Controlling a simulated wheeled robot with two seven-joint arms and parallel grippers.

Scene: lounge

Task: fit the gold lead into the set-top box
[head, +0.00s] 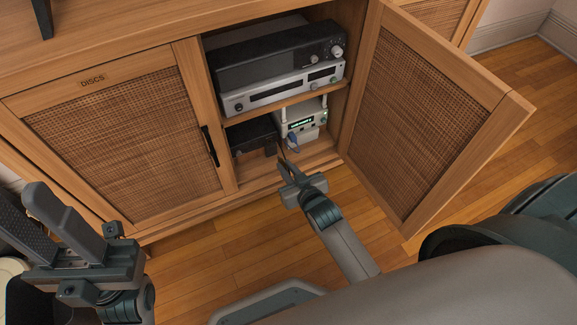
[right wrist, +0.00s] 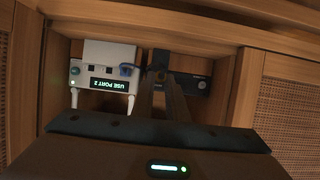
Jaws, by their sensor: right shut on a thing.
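My right gripper (head: 282,155) reaches into the lower bay of the open cabinet. It is shut on what seems to be the gold lead, though the fingers hide most of it. In the right wrist view the fingertips (right wrist: 160,82) are in front of the black box. The black box (head: 251,134) sits on the left of the bay and also shows in the wrist view (right wrist: 192,75). A pale box (head: 305,117) with antennas stands to its right; its display reads "USE PORT 2", upside down in the wrist view (right wrist: 105,65). I cannot tell which is the set-top box. My left gripper (head: 58,222) is open and empty.
A blue plug (head: 293,141) is at the pale box's front. A silver unit (head: 290,85) with a black one (head: 275,58) on top fills the upper shelf. The open cabinet door (head: 425,120) bounds the right side; the closed door (head: 125,145) the left.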

